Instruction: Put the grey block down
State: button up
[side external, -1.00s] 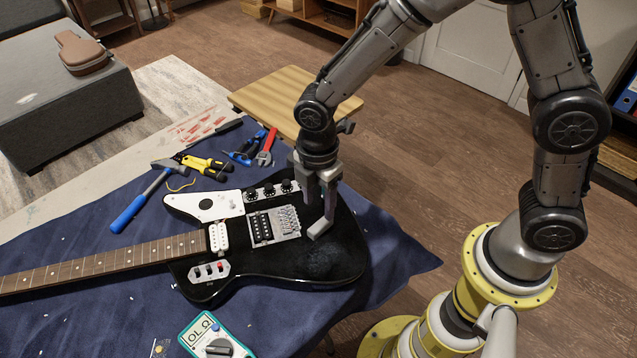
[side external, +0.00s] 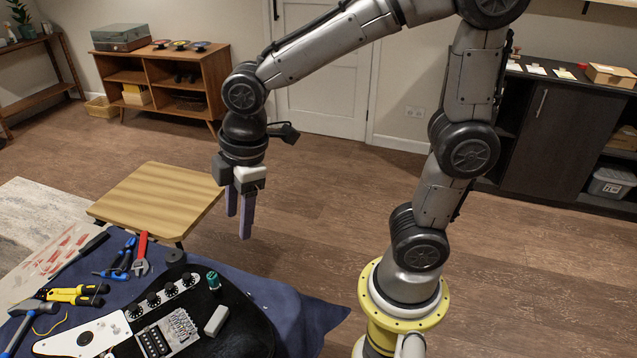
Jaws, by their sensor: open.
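The grey block (side external: 216,320) lies on the black guitar body (side external: 245,335), to the right of the metal bridge (side external: 168,333). Nothing is touching it from above. My gripper (side external: 239,223) hangs in the air above and behind the block, fingers pointing down. It is open and empty, well clear of the guitar.
Yellow-handled pliers (side external: 75,295) are at left. The air around my gripper is free.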

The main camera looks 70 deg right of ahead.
jog(key=s+d+r+m+t, duration=0.3)
jog(key=s+d+m, duration=0.4)
jog(key=s+m, duration=0.3)
jog(key=shift+s+d+r+m, duration=0.15)
jog(key=shift+s+r+m, duration=0.15)
jog(key=shift+s+r, duration=0.6)
jog(key=shift+s+f, duration=0.2)
jog(key=shift+o, duration=0.5)
